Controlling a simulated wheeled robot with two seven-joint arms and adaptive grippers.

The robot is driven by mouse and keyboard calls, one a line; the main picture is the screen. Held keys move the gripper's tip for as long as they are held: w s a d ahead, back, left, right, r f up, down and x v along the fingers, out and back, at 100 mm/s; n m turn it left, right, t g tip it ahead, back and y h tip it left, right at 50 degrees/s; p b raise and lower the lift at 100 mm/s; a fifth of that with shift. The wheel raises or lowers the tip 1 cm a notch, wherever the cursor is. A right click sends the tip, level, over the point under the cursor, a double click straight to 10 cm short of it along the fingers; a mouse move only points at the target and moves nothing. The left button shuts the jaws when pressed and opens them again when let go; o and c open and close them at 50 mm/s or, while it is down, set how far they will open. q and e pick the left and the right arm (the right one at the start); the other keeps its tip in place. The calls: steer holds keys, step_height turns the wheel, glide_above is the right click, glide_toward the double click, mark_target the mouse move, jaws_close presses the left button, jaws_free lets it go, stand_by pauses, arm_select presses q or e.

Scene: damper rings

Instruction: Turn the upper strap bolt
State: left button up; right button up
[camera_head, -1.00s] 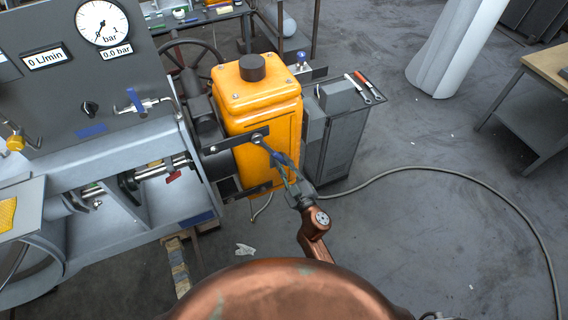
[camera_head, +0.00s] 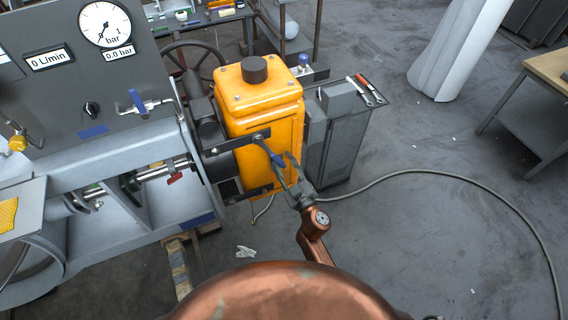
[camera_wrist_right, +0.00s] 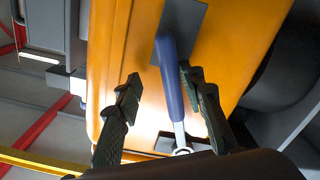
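The orange housing (camera_head: 255,105) stands in the middle of the head view. The upper strap (camera_head: 235,143) crosses its side, with the upper strap bolt (camera_head: 258,137) at its right end. A wrench with a blue handle (camera_head: 274,157) has its head at that bolt and its handle slanting down to the right. My right gripper (camera_head: 281,170) is open around the handle's end. In the right wrist view, the blue handle (camera_wrist_right: 169,80) shows between the spread fingers (camera_wrist_right: 159,73), closer to the right one. The wrench's ring end (camera_wrist_right: 182,150) is partly hidden. My left gripper is not in view.
A lower strap (camera_head: 250,192) runs below the upper one. A grey cabinet (camera_head: 338,140) stands right of the housing, with a spanner and a red-handled tool (camera_head: 367,82) on top. A gauge panel (camera_head: 60,85) is at left. A hose (camera_head: 430,172) crosses the open floor.

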steer(key=c, duration=0.4)
steer(key=shift+d, duration=0.1)
steer(key=d+r+n+p, duration=0.1)
steer(key=w+d+r+n+p, duration=0.1)
steer(key=shift+w+d+r+n, duration=0.1)
steer(key=shift+d+r+n, duration=0.2)
steer(key=shift+n, duration=0.1)
steer(key=shift+w+d+r+n+p, duration=0.2)
steer(key=shift+d+r+n+p, duration=0.15)
steer(key=shift+n, duration=0.05)
steer(key=shift+d, duration=0.1)
